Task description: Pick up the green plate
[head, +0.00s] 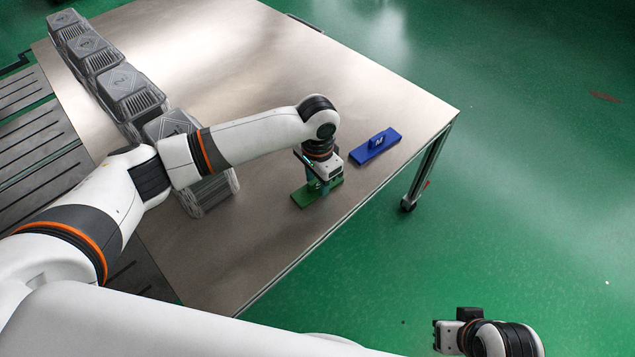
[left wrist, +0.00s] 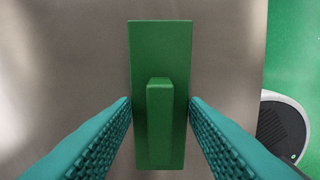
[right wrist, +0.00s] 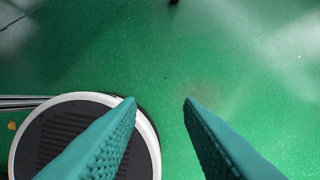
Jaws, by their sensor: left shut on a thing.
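The green plate (head: 303,197) is a flat rectangle with a raised handle block, at the right front part of the metal table. My left gripper (head: 321,186) points down over it and is shut on it. In the left wrist view, the plate (left wrist: 160,50) runs lengthwise between the two teal fingers, with its handle in the middle. The arm hides part of the plate in the head view. My right gripper (head: 440,338) is off the table, over the green floor. Its fingers are apart and empty in the right wrist view (right wrist: 160,101).
A blue plate (head: 375,148) with a handle lies behind and right of the green one on the table (head: 250,60). A row of grey crates (head: 130,95) stands along the left side. The table's right edge is close to the plate. The back of the table is clear.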

